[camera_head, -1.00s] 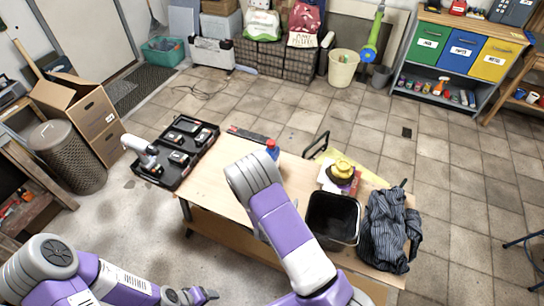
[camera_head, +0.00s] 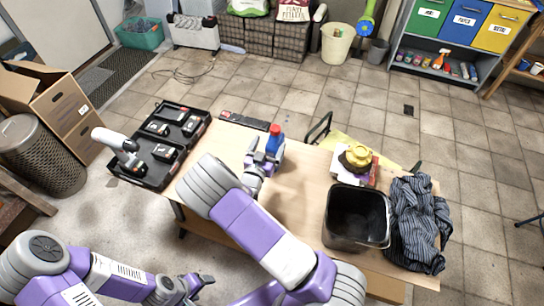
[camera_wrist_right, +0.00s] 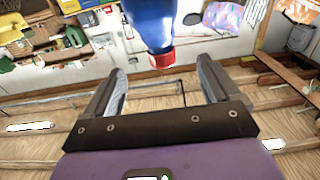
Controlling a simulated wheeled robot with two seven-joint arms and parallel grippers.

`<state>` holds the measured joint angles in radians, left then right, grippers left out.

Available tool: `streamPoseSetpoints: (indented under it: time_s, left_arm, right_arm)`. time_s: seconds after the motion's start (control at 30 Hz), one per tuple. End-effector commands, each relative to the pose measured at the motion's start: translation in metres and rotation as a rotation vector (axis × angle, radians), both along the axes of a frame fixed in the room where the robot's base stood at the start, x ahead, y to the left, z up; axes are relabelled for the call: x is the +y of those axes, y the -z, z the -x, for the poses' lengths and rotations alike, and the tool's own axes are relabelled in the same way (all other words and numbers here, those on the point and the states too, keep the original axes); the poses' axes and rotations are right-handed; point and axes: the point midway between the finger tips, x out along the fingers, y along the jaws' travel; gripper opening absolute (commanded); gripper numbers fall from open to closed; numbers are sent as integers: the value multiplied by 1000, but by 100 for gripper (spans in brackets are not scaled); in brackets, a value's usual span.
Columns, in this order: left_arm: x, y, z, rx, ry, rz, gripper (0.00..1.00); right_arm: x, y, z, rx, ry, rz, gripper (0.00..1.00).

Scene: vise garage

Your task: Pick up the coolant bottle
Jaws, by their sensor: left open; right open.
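The coolant bottle is blue with a red cap (camera_head: 275,138) and stands on the wooden table, near its far edge. My right gripper (camera_head: 265,156) is open at the near side of the bottle, its fingers pointing towards it. In the right wrist view the blue bottle (camera_wrist_right: 150,22) shows at the top, roughly in line with the gap between the two spread fingers (camera_wrist_right: 160,75). My left gripper (camera_head: 195,286) is open and empty, low at the bottom of the head view, away from the bottle.
Bare tabletop lies right of the bottle.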

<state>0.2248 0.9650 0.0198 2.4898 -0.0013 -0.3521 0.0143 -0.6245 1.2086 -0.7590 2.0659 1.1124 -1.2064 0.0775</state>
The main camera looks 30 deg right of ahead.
Motion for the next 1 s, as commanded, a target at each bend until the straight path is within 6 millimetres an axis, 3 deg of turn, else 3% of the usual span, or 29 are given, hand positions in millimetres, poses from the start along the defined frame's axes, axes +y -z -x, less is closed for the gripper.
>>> streamPoseSetpoints:
  time_s: [0.03, 0.1, 0.3, 0.47, 1.0]
  left_arm:
    - [0, 28, 0, 1, 0, 0, 69]
    - [0, 43, 1, 1, 0, 0, 69]
    - [0, 68, 1, 1, 0, 0, 69]
    - [0, 72, 1, 0, 0, 0, 69]
    - [0, 88, 1, 0, 0, 0, 69]
  right_arm:
    - [0, 28, 0, 0, 0, 0, 89]
    - [0, 43, 0, 1, 0, -1, 89]
    - [0, 68, 0, 1, 0, -1, 89]
    - [-5, 71, -4, -1, 0, -1, 89]
    - [-53, 69, -49, 1, 0, 1, 89]
